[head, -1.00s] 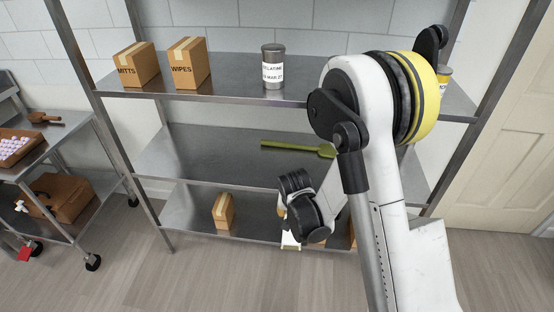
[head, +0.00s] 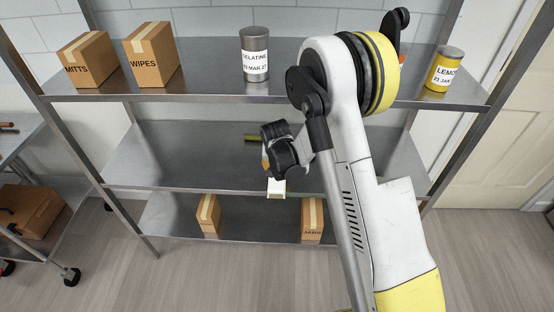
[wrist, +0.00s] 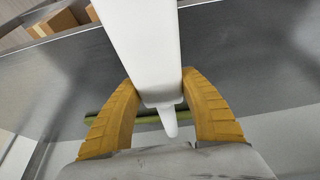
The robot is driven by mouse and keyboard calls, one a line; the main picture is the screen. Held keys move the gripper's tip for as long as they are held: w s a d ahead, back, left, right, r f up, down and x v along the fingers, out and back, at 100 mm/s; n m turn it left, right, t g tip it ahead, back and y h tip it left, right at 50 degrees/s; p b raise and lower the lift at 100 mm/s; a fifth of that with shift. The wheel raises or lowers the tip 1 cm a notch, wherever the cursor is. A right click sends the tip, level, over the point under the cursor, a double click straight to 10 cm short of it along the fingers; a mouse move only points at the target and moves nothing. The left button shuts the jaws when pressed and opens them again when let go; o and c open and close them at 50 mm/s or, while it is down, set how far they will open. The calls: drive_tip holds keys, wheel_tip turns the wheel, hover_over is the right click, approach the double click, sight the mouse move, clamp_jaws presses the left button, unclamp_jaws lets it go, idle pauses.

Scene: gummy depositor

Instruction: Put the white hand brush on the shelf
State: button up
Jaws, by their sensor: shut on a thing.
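The white hand brush (wrist: 142,45) is between the two yellow fingers of my gripper (wrist: 160,85), which is shut on it. In the head view, part of the brush (head: 276,187) shows just below my gripper (head: 270,168), in front of the middle level of the metal shelf (head: 160,160). The head view does not clearly show whether the brush touches the shelf. My gripper's wrist hides part of that level. A green long-handled tool (head: 251,138) lies on the middle level behind my gripper, and it also shows behind the fingers in the wrist view (wrist: 95,117).
The top level holds the MITTS box (head: 86,60), the WIPES box (head: 152,54), a gelatine tin (head: 255,55) and a yellow tin (head: 444,70). Two boxes (head: 208,215) (head: 312,220) stand on the bottom level. The middle level's left part is bare. A wheeled cart (head: 45,252) stands left.

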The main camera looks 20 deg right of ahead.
drive_tip(key=w, duration=0.2)
drive_tip(key=w+d+b, duration=0.1)
drive_tip(key=w, duration=0.1)
drive_tip(key=w+d, duration=0.1)
drive_tip(key=w, duration=0.1)
drive_tip(key=shift+w, duration=0.3)
drive_tip(key=b+x, duration=0.2)
drive_tip(key=x, duration=0.1)
drive_tip(key=shift+s+f+b, duration=0.25)
drive_tip(key=shift+f+b, duration=0.1)
drive_tip(key=shift+f, duration=0.1)
drive_tip(key=shift+r, duration=0.15)
drive_tip(key=o, duration=1.1)
